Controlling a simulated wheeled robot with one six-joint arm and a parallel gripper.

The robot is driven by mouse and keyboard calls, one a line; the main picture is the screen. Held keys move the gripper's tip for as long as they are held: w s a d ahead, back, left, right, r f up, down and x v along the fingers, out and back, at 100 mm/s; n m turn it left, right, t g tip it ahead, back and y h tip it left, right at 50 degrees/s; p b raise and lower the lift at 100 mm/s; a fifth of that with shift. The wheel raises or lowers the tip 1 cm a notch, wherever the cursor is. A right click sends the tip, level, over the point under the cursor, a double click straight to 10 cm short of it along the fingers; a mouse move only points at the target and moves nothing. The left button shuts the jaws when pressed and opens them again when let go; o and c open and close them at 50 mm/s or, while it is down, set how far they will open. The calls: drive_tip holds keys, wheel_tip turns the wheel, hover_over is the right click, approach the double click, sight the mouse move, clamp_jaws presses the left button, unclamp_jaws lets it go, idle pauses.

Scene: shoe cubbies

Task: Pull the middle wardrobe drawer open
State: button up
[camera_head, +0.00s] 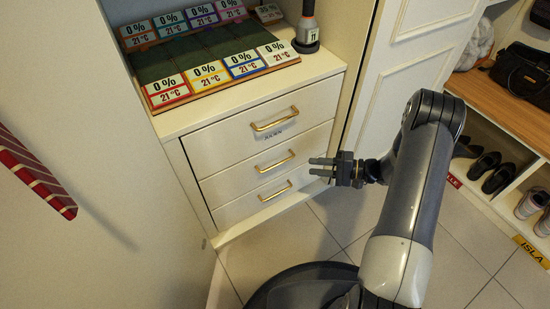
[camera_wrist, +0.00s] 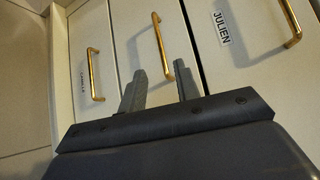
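The middle drawer (camera_head: 233,180) is shut in a white chest of drawers, with a gold bar handle (camera_head: 275,162). In the wrist view the middle drawer (camera_wrist: 127,28) lies between two others, and its handle (camera_wrist: 159,42) runs up between the directions of my two fingertips. My gripper (camera_head: 314,167) is open and empty, to the right of the handle and apart from it in the head view. The wrist view also shows my gripper (camera_wrist: 162,78) with both fingers spread towards the drawer fronts. The gap in depth to the handle is hard to tell.
The top drawer (camera_head: 222,136), labelled JULIEN, and the bottom drawer (camera_head: 240,207) are shut. A board of coloured cards (camera_head: 170,65) and a dark canister (camera_head: 306,35) stand on top. A panelled white door (camera_head: 405,70) and shoe cubbies (camera_head: 505,150) are to the right.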

drive_tip(key=b+x, duration=0.2)
drive_tip(key=x, duration=0.9)
drive_tip(key=shift+w+b, duration=0.15)
drive_tip(key=shift+b, duration=0.15)
drive_tip(key=shift+c, duration=0.4)
clamp_jaws()
